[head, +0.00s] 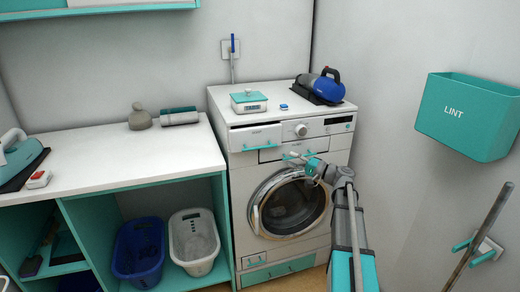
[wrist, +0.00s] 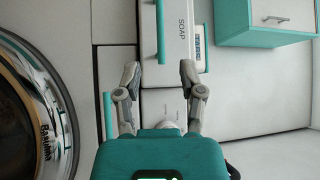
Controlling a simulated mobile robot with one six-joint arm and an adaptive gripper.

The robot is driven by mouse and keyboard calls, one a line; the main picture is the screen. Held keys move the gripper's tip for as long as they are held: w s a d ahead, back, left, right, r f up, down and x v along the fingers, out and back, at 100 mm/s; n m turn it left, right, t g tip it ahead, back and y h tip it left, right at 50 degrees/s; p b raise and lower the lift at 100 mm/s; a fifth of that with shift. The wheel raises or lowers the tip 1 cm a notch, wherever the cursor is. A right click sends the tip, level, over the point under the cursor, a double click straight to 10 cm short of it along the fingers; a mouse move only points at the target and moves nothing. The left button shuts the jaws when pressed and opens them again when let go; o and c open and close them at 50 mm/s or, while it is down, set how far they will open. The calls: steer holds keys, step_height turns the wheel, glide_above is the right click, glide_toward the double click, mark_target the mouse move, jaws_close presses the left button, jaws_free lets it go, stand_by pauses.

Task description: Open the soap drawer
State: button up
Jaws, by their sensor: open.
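The soap drawer (head: 255,136) is at the upper left of the washing machine's front (head: 340,140), with a teal bar handle (head: 262,147). In the wrist view the drawer front (wrist: 181,65) carries the word SOAP, and its handle (wrist: 161,30) runs up from between the finger tips. The drawer front seems to stand a little out from the panel; I cannot tell how far. My gripper (head: 297,157) is just right of and below the handle. In the wrist view my gripper (wrist: 160,75) is open and empty, its fingers spread on either side of the handle's line. I see no contact.
A second teal handle (wrist: 108,115) is close beside my gripper. The round door (head: 288,207) is below. A teal-topped scale (head: 248,101) and a blue appliance (head: 322,86) stand on the washer. The teal LINT bin (head: 465,118) hangs on the right wall.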

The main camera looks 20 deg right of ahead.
mark_target(260, 148)
steer(key=p+x, duration=0.1)
steer(key=x, duration=1.2)
steer(key=shift+w+a+r+p, duration=0.1)
steer(key=shift+w+a+p, duration=0.1)
steer(key=shift+p, duration=0.2)
jaws_close()
